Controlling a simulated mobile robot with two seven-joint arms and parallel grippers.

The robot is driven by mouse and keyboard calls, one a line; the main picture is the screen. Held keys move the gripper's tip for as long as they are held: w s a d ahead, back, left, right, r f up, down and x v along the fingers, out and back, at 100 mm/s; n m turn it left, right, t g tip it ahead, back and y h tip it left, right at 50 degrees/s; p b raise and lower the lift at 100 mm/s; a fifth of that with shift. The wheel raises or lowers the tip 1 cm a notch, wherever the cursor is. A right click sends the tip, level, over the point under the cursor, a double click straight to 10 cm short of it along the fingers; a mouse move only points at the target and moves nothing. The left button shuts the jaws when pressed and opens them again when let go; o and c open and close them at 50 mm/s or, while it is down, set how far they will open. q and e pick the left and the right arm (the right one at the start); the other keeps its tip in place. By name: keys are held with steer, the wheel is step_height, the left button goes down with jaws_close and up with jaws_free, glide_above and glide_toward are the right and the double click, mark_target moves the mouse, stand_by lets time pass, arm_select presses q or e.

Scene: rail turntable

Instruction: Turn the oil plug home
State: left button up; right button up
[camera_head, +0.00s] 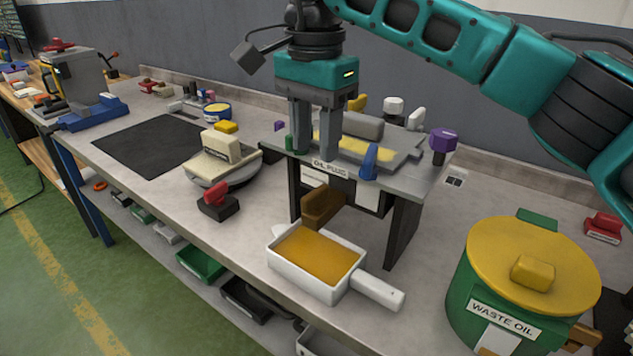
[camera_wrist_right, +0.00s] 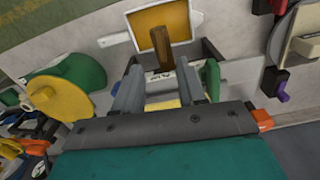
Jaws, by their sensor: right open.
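The "OIL PLUG" label (camera_head: 330,169) is on the front edge of a grey stand (camera_head: 408,183). A brown block (camera_head: 322,207) shows below the label, at the back of a white pan (camera_head: 300,284) of amber liquid; I cannot tell whether it is the plug. It also shows in the right wrist view (camera_wrist_right: 161,46). My right gripper (camera_head: 315,155) points down over the stand's front, behind the label, fingers apart and nothing visible between them. In the wrist view its fingertips (camera_wrist_right: 161,74) lie either side of the label. My left gripper is out of view.
A green "WASTE OIL" drum (camera_head: 465,280) with a yellow lid stands at the right. Left are a round scale-like device (camera_head: 222,175), a red-topped block (camera_head: 215,201) and a clear black mat (camera_head: 150,143).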

mark_target(316, 191)
step_height(316, 191, down, 8)
steer(key=shift+r, duration=0.2)
steer(key=shift+c, duration=0.2)
jaws_close()
